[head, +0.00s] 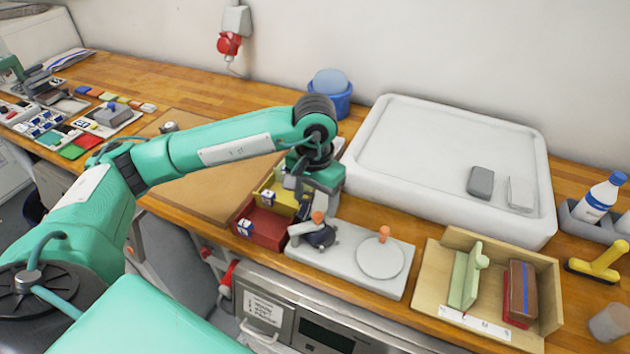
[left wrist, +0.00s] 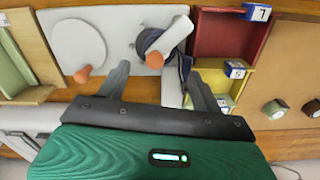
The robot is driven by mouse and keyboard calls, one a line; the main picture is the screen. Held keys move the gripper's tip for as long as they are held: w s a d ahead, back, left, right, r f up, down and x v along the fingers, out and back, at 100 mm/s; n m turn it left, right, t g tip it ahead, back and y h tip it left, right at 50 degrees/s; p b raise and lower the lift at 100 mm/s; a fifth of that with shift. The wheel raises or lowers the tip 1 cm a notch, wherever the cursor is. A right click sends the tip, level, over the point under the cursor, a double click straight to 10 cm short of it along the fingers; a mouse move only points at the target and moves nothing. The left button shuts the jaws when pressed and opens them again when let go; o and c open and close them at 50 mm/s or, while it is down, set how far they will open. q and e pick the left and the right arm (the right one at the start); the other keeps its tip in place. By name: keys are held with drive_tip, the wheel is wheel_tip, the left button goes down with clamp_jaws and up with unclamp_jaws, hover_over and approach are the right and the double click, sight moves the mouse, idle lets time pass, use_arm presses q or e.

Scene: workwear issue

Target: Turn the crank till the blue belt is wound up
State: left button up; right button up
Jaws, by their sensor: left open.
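The winder is a pale grey base plate (head: 345,262) at the front of the bench. At its left end a grey crank arm with an orange knob (head: 318,217) sits over a dark blue belt (head: 320,237), coiled at least partly. The crank knob (left wrist: 155,60) and belt (left wrist: 181,68) also show in the left wrist view. A round grey disc (head: 380,260) with its own orange knob stands at the right end. My left gripper (left wrist: 158,72) is open, its fingers spread on either side of the crank knob; contact cannot be told. My right gripper is not in view.
Red (head: 262,228) and yellow (head: 272,190) bins stand close left of the winder. A large white tray (head: 440,130) lies behind it. A wooden box (head: 440,265) with green and brown pieces stands at right. A blue tub (head: 338,101) stands behind my arm.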

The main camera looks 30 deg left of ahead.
sight(321, 225)
use_arm(q)
wheel_tip(321, 225, down, 10)
drive_tip(key=shift+r+p, duration=0.25)
drive_tip(key=shift+p, duration=0.9)
drive_tip(key=c, duration=0.8)
drive_tip(key=shift+w+d+b, duration=0.1)
drive_tip(key=shift+d+b, duration=0.15)
drive_tip(key=shift+b, duration=0.05)
drive_tip(key=shift+w+d, duration=0.15)
drive_tip(key=shift+d, duration=0.2)
drive_tip(key=o, duration=1.1)
